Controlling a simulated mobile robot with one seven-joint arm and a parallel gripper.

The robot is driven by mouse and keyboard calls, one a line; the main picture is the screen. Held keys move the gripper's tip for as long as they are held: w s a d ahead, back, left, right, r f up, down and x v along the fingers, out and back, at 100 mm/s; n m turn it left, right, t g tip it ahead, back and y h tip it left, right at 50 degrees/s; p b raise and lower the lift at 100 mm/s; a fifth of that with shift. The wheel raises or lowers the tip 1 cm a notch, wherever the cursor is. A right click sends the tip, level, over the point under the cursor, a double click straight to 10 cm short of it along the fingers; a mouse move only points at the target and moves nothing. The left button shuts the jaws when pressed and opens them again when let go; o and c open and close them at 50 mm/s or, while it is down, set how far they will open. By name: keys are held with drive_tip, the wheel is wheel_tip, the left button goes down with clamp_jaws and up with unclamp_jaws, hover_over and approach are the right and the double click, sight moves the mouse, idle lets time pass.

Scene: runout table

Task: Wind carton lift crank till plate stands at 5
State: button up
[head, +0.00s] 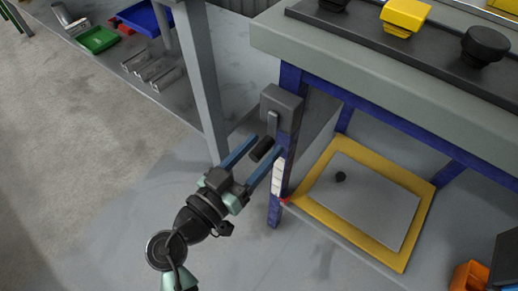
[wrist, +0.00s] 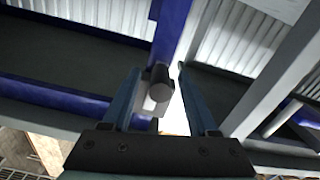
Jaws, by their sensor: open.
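The crank's grey housing (head: 283,105) sits on the blue table leg. Its short grey arm (head: 272,124) hangs down and ends in a dark cylindrical handle (head: 262,149). My gripper (head: 267,145) is open, with its two blue fingers on either side of the handle. In the wrist view the handle (wrist: 160,82) shows end-on between the spread fingertips (wrist: 158,68), with a gap visible to the right finger. The lift plate (head: 370,202), grey with a yellow border, lies low under the table. A red pointer (head: 286,201) is at the lower end of the white scale (head: 279,178); its numbers are unreadable.
The table top (head: 370,80) overhangs the crank and carries a yellow button (head: 405,16) and black knobs. A grey post (head: 200,80) stands left of the crank. An orange bin (head: 468,277) is at lower right. The floor at left is clear.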

clamp_jaws()
idle(0.3)
idle(1.1)
